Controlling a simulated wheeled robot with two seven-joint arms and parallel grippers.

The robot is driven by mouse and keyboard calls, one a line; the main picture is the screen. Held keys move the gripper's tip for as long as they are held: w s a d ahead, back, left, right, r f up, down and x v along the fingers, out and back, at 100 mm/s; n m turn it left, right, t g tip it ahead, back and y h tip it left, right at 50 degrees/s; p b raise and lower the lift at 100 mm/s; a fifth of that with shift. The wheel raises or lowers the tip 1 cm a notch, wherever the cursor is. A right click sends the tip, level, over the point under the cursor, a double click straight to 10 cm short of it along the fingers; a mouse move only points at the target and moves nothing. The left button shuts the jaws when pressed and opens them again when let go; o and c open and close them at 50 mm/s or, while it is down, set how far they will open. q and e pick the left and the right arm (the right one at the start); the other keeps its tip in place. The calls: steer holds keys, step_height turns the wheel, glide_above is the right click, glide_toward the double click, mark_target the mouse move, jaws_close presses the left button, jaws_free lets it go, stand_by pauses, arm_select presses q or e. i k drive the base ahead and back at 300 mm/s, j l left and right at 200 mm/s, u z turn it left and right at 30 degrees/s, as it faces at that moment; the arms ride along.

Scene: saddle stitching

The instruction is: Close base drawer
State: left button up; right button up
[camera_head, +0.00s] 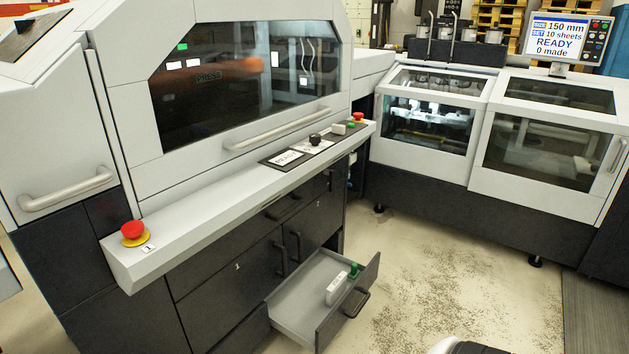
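The base drawer (290,308) stands pulled out near the floor at the foot of the dark cabinet. Its dark front panel (336,318) carries a dark bar handle (357,304) on the outer face. Inside lie a white block-like item (336,288) and a small green item (354,271). Neither of my grippers is in view, so whether they are open or shut is hidden. A white and dark rounded part at the bottom edge looks like part of my own body.
The press machine (170,160) has dark cabinet doors (230,262) above and beside the drawer. Its control ledge (210,215), with a red stop button (133,230), overhangs them. A second machine (440,170) stands behind. The speckled floor (440,270) right of the drawer is clear.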

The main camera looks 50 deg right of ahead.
mark_target(297, 309)
steer(key=z, duration=1.95)
steer(key=l+u, duration=0.2)
steer(key=l, duration=0.6)
steer(key=i+l+u, duration=0.4)
steer(key=l, duration=0.25)
steer(key=i+l+u, duration=0.2)
steer(key=l, duration=0.2)
steer(key=k+j, duration=0.05)
steer(key=k, duration=0.05)
